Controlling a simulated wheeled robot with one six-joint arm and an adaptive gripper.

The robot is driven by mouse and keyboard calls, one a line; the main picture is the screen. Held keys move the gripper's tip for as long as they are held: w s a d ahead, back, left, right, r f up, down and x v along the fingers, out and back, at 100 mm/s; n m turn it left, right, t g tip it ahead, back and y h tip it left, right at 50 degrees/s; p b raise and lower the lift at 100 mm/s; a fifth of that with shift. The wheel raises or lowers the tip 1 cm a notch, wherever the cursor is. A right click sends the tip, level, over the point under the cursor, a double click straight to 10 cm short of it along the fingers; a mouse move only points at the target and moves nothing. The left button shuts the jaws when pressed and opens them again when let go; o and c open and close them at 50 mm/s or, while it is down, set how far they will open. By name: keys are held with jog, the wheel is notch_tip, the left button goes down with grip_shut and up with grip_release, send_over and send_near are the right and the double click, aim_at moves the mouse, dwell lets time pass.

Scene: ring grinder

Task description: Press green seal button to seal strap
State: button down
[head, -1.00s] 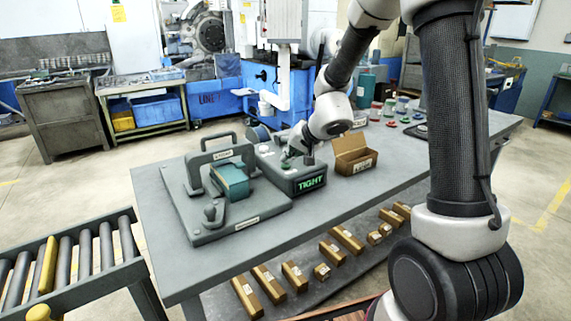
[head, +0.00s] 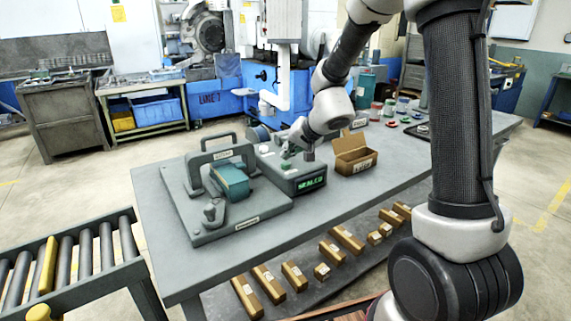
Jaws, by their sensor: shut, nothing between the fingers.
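The sealing unit (head: 300,184) is a dark grey box on the grey table, with a lit green display (head: 312,184) that appears to read "SEALED". A green button (head: 286,164) shows on its top. My gripper (head: 288,154) is shut and empty, just above the green button; I cannot tell whether it touches. To the left, the strapping fixture (head: 240,215) holds a teal block (head: 231,181) under its arched frame. The strap itself is too small to make out.
An open brown box (head: 356,163) stands right of the sealing unit. Several brass-coloured blocks (head: 270,284) lie on the lower shelf. A roller conveyor (head: 75,262) meets the table at left. Small coloured items stand at the table's far right.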

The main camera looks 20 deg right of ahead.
jog(key=shift+r, duration=0.2)
jog(key=shift+r, duration=2.5)
jog(key=s, duration=0.1)
jog(key=s+f+g, duration=0.1)
jog(key=s+a+f+g, duration=0.1)
jog(key=s, duration=0.1)
jog(key=shift+f+y, duration=0.2)
jog(key=shift+y, duration=0.2)
jog(key=s+d+r+n+h, duration=0.1)
jog(key=s+d+r, duration=0.2)
jog(key=s, duration=0.7)
jog(key=s+d+r+n+g+h, duration=0.1)
jog(key=s+d+r+h, duration=0.1)
jog(key=s+d, duration=0.5)
jog(key=s+d+r+n+g+h, duration=0.1)
jog(key=s+d+r, duration=0.3)
jog(key=s, duration=0.9)
jog(key=shift+s+d+r+n+h, duration=0.2)
jog(key=shift+d+r+n+h, duration=0.1)
jog(key=shift+d+n, duration=0.25)
